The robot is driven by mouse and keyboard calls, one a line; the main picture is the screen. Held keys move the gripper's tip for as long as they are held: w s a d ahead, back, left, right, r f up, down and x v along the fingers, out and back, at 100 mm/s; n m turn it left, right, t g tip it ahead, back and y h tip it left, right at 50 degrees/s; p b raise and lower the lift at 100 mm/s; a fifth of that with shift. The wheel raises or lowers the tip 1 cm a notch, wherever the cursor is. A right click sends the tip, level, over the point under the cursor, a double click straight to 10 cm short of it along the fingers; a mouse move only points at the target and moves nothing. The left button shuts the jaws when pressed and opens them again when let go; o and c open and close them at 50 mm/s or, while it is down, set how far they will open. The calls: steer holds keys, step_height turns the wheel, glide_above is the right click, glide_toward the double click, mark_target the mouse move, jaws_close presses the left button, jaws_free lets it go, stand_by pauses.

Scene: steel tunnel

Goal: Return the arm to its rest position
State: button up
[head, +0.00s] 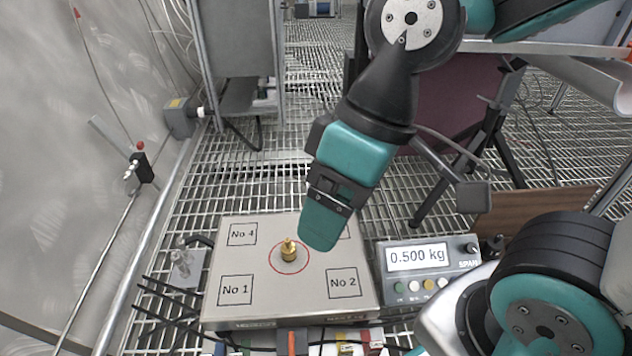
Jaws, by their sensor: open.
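My gripper (325,222) is teal and black and hangs from my arm at the upper middle of the head view. It is over the right rear part of a grey weighing plate (262,298) and hides the mark there. In this view its fingers overlap one another, and I see nothing held in it. A small brass weight (289,250) stands upright inside a red circle at the middle of the plate, apart from the gripper and left of it. The plate's visible squares read No 1, No 2 and No 4.
A scale display (418,258) reading 0.500 kg stands right of the plate. A grey wall with a pipe and a valve (142,166) runs along the left. A dark stand (490,130) is at the right. Open steel grating (245,172) lies behind the plate.

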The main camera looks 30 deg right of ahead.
step_height(320, 180, up, 47)
steer(key=p, duration=4.6)
steer(key=shift+f, duration=0.15)
steer(key=shift+c, duration=0.4)
